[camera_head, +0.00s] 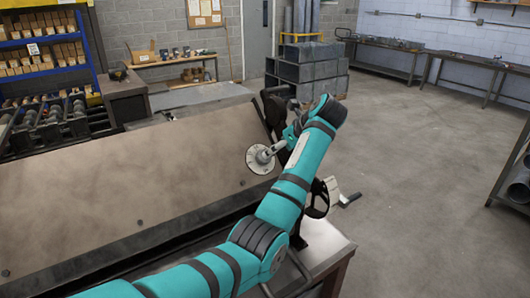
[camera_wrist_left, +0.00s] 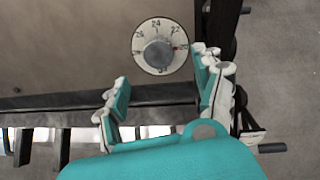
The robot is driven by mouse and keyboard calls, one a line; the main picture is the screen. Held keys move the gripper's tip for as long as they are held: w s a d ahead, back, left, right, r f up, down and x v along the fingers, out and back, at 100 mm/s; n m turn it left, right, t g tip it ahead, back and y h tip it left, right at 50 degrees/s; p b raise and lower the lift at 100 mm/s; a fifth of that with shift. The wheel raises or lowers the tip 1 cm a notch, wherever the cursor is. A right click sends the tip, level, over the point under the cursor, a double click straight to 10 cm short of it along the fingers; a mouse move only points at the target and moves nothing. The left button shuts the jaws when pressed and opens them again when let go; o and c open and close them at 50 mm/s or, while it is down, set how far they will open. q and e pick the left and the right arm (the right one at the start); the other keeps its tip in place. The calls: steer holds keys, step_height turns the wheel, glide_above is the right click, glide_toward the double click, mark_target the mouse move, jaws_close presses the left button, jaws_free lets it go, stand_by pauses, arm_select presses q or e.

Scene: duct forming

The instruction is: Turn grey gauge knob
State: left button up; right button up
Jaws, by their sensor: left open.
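In the head view the dial (camera_head: 255,165) stands at the right end of the large brown sheet-metal machine, with the knob (camera_head: 278,147) sticking out. My left gripper (camera_wrist_left: 163,72) is open and faces the dial. In the wrist view its fingers are spread to either side below the knob, and nothing is between them. In the head view my left arm hides most of the gripper. My right gripper is not in view.
The brown panel (camera_head: 120,180) fills the left. A black lever (camera_head: 274,112) and a crank handle (camera_head: 349,199) stand close to my arm. Stacked grey ducts (camera_head: 305,70) are at the back. The floor (camera_head: 420,150) to the right is clear.

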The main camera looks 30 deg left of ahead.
mark_target(267, 160)
arm_select(q)
steer(key=p+x, duration=0.2)
steer(key=x, duration=0.5)
steer(key=shift+a+r, duration=0.15)
steer(key=shift+a+f, duration=0.2)
steer(key=shift+f, duration=0.1)
steer(key=shift+w+a+f, duration=0.25)
steer(key=shift+a+f, duration=0.15)
steer(key=shift+f, duration=0.15)
steer(key=shift+r, duration=0.1)
steer(key=c, duration=1.2)
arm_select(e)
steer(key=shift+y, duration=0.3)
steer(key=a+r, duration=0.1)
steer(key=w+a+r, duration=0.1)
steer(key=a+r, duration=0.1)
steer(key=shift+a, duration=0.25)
